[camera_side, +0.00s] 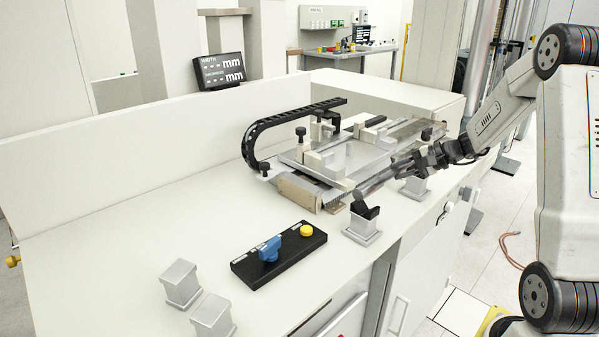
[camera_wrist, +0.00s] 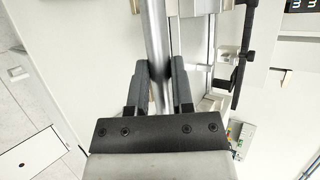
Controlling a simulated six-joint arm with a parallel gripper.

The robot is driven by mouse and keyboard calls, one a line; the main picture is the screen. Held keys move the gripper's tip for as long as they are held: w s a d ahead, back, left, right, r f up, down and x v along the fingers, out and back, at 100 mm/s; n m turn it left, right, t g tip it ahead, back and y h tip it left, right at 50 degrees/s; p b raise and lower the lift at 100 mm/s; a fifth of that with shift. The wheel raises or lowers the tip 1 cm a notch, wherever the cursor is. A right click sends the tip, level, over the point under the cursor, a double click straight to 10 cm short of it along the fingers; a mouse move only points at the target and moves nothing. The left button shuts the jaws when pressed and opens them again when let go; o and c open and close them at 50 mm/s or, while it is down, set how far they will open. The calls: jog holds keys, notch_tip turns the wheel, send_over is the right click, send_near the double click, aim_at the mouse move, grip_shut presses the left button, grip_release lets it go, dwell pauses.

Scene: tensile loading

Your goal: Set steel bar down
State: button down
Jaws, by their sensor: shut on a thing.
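The steel bar (camera_wrist: 154,35) is a plain grey round rod. In the wrist view it runs up the picture between the two dark fingers of my gripper (camera_wrist: 156,80), which is shut on it. In the side view the bar (camera_side: 378,182) slants down and left from my gripper (camera_side: 436,157). Its near end is just above a black-topped grey support block (camera_side: 362,230). I cannot tell whether the bar touches the support. A second grey support (camera_side: 414,187) stands below my gripper, and my gripper hides part of the bar.
A metal fixture (camera_side: 345,155) with clamps and a black cable chain (camera_side: 285,118) lies just behind the bar. A black control box (camera_side: 278,254) with a blue knob and yellow button sits in front. Two grey blocks (camera_side: 180,284) stand front left. The bench's left side is clear.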

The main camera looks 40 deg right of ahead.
jog(key=shift+w+r, duration=0.1)
jog(key=shift+w+d+f, duration=0.15)
jog(key=shift+w+f, duration=0.1)
jog(key=shift+f, duration=1.55)
jog(key=shift+f, duration=0.6)
jog(key=shift+c, duration=2.4)
grip_release()
jog(key=shift+s+f, duration=0.1)
jog(key=shift+f, duration=0.05)
